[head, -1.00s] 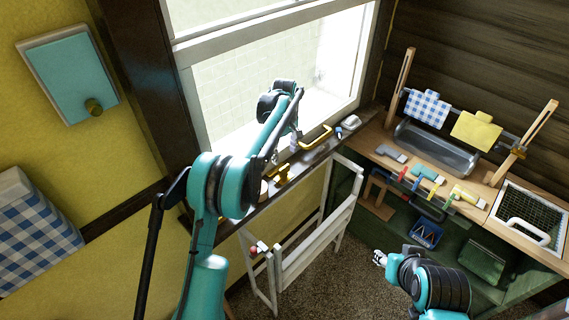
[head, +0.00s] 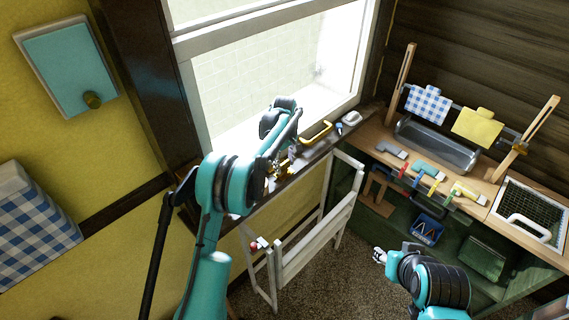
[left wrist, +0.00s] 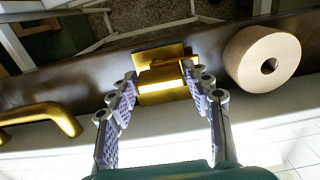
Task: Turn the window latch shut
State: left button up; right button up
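The window latch (left wrist: 161,78) is a brass plate with a raised bar on the dark sill in the left wrist view. My left gripper (left wrist: 160,84) points at it, with one finger at each end of the bar. The fingers are spread, and I cannot tell whether they touch the latch. In the head view my left gripper (head: 286,160) is low over the sill and mostly covers the latch. My right gripper (head: 379,257) is far from the latch, over the floor in front of the green bench, and its finger opening is too small to judge.
A pale round roll (left wrist: 263,58) sits close beside the latch. A brass pull handle (head: 316,133) is farther along the sill (head: 330,147). A white folding rack (head: 310,240) stands below the window. The wooden bench (head: 372,150) at right holds a metal tub and tools.

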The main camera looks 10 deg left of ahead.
pick_arm(q)
jog(key=c, duration=0.5)
jog(key=shift+o, duration=0.2)
jog(key=shift+m, duration=0.3)
jog(key=m, duration=0.3)
jog(key=shift+b, duration=0.3)
jog(key=m, duration=0.8)
jog(key=shift+m+b, duration=0.3)
jog(key=shift+m, duration=2.6)
